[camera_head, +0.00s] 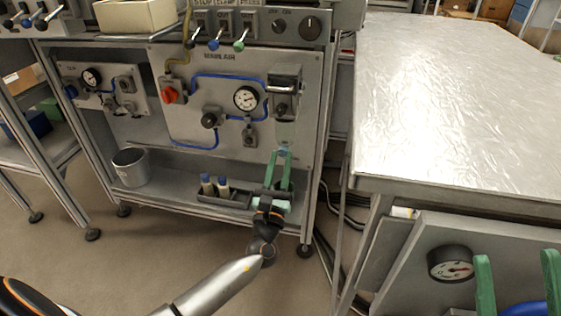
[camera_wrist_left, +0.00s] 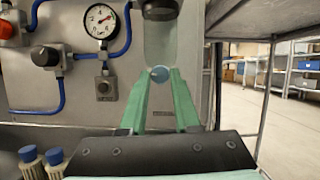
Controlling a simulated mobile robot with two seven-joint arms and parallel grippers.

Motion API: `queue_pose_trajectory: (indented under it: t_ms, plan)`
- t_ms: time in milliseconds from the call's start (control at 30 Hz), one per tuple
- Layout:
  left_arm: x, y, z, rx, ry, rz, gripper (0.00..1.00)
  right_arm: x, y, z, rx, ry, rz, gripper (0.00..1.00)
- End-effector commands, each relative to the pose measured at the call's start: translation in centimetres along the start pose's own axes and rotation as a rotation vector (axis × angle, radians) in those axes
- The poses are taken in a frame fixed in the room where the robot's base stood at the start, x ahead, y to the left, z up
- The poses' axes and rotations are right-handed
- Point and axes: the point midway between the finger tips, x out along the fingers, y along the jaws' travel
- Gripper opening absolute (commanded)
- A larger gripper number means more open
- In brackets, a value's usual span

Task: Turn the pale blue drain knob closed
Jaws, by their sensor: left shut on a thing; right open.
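The pale blue drain knob (camera_wrist_left: 160,74) is at the bottom of a clear bowl (camera_wrist_left: 172,45) in the left wrist view. In the head view the knob (camera_head: 284,151) shows only as a small spot at the fingertips. My left gripper (camera_head: 281,154) reaches up to it from below, its green fingers shut on the knob's two sides. In the left wrist view the fingertips (camera_wrist_left: 161,78) meet the knob, one on each side. My right gripper (camera_head: 517,256) is at the lower right of the head view, its green fingers wide apart. Which way the knob is turned cannot be told.
A pressure gauge (camera_head: 246,98), blue tubing and a red knob (camera_head: 170,95) are on the panel left of the bowl. A tray (camera_head: 222,198) with blue-capped bottles and a grey bucket (camera_head: 131,167) stand below. A wrapped table (camera_head: 450,110) is at right.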

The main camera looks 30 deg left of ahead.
Motion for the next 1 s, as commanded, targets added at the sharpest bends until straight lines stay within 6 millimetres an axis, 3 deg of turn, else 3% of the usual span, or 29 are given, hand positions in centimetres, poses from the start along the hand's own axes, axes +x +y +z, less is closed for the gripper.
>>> queue_pose_trajectory:
  t_ms: [100,767,800,1000]
  plan:
    - [0.0,0.03,-0.01,0.0,0.0,0.0,0.0,0.03,0.03,-0.02,0.001,0.001,0.003,0.61]
    - [0.07,-0.09,0.06,-0.122,-0.002,0.051,0.0,0.03,0.05,-0.01,0.001,0.001,0.003,0.61]
    - [0.07,-0.08,0.07,-0.121,-0.002,0.05,0.33,0.03,0.04,-0.01,0.0,0.001,0.003,0.61]
    - [0.05,-0.1,0.05,-0.12,-0.002,0.05,0.55,0.0,0.0,0.01,-0.001,0.0,-0.002,0.61]
